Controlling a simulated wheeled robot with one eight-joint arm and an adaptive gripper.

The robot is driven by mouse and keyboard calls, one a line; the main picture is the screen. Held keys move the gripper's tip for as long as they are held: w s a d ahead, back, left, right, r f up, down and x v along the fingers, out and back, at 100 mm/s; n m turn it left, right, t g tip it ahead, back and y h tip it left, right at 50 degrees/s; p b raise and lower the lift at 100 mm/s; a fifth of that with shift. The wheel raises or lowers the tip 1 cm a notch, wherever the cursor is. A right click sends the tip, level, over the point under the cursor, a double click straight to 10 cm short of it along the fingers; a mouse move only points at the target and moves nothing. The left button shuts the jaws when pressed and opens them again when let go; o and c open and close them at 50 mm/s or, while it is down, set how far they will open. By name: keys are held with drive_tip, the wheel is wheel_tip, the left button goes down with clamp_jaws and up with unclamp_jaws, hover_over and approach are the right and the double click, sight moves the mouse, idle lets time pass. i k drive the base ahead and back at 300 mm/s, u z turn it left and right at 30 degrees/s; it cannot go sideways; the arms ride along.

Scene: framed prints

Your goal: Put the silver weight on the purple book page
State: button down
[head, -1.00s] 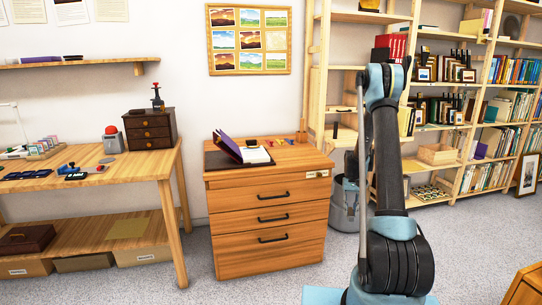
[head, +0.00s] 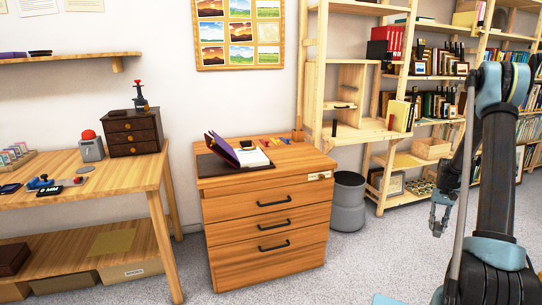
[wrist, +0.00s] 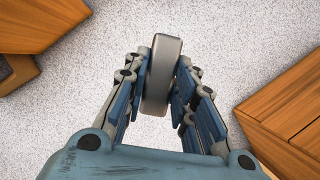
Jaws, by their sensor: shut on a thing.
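In the head view my gripper (head: 437,226) hangs low at the right, above the floor and well apart from the cabinet; the weight cannot be made out there. An open book lies on the wooden drawer cabinet (head: 265,225), on a dark mat. Its purple page (head: 222,148) stands tilted up at the left, beside white pages (head: 253,157).
A wooden workbench (head: 110,182) stands left of the cabinet with a small drawer box (head: 133,133) and a red-topped device (head: 90,147). A grey bin (head: 348,203) stands right of the cabinet, before the shelves (head: 385,120). Carpet in front of the cabinet is clear.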

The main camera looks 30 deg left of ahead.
sight(253, 158)
drive_tip(key=u, duration=0.05)
drive_tip(key=k, duration=1.05)
drive_tip(key=u, duration=0.95)
drive_tip(key=i, duration=0.85)
drive_tip(key=u, duration=0.05)
